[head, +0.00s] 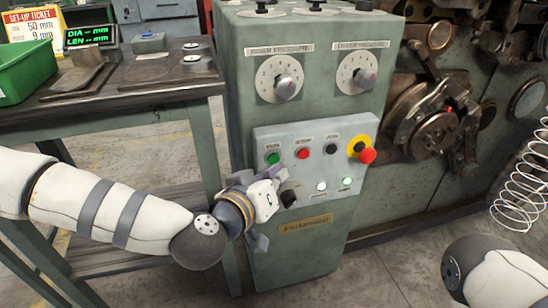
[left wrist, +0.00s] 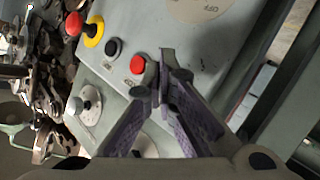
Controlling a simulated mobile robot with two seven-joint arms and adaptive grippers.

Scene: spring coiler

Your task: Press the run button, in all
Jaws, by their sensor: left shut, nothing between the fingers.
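The control panel (head: 318,136) on the green cabinet carries a green button (head: 272,158), a red button (head: 303,153), a black button (head: 331,148) and a red emergency-stop knob on a yellow ring (head: 367,155). The labels are too small to read, so I cannot tell which is the run button. My left gripper (head: 278,172) is shut and empty, its fingertips just below the green button; contact cannot be told. In the left wrist view the shut fingertips (left wrist: 164,62) are beside the red button (left wrist: 137,64); the green button is not seen there. My right gripper is out of view.
Two pressure dials (head: 279,78) sit above the panel, and a selector knob (head: 288,198) and two white lamps (head: 321,186) are low on it. A bench with a green bin (head: 22,72) stands left, coiling machinery (head: 435,135) right, and a wire spring (head: 522,185) far right.

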